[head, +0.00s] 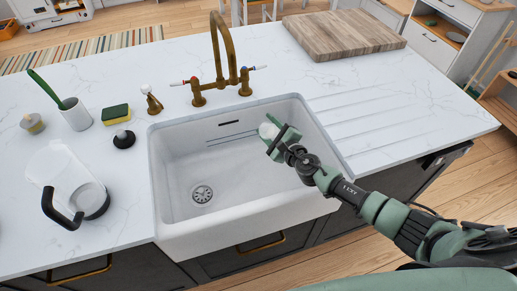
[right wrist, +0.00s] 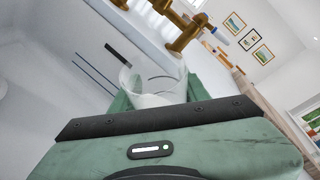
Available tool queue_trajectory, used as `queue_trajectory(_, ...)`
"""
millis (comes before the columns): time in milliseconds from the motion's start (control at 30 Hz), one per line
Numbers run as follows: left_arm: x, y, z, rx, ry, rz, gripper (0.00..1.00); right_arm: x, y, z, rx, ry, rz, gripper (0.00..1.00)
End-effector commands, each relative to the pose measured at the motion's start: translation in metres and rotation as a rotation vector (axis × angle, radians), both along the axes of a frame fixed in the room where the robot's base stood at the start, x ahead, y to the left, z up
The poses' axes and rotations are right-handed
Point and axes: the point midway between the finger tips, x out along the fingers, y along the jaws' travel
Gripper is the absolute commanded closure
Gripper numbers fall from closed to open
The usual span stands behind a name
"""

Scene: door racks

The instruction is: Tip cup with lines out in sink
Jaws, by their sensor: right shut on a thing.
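My right gripper (head: 279,139) is shut on a small white cup (head: 267,131) and holds it over the right part of the sink. In the right wrist view the cup (right wrist: 158,88) sits between the green fingers (right wrist: 155,97) and looks pale and partly see-through, with a thin dark curved line on it. Whether anything is inside cannot be told. The white sink (head: 176,160) is set in the counter, with a round drain (head: 202,194) at its left; its basin looks empty. My left gripper is not in view.
A brass tap (head: 218,60) stands behind the sink. Left of it are a sponge (head: 115,114), a black-topped stopper (head: 124,139), a brush holder (head: 76,114) and a clear jug with a black handle (head: 62,208). A wooden board (head: 342,34) lies at the back right.

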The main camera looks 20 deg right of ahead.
Motion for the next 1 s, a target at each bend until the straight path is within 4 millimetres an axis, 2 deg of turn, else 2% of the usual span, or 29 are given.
queue_trajectory(1000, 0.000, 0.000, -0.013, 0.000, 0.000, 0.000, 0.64, 0.000, 0.000, 0.008, -0.114, -0.079, -0.002, 0.97)
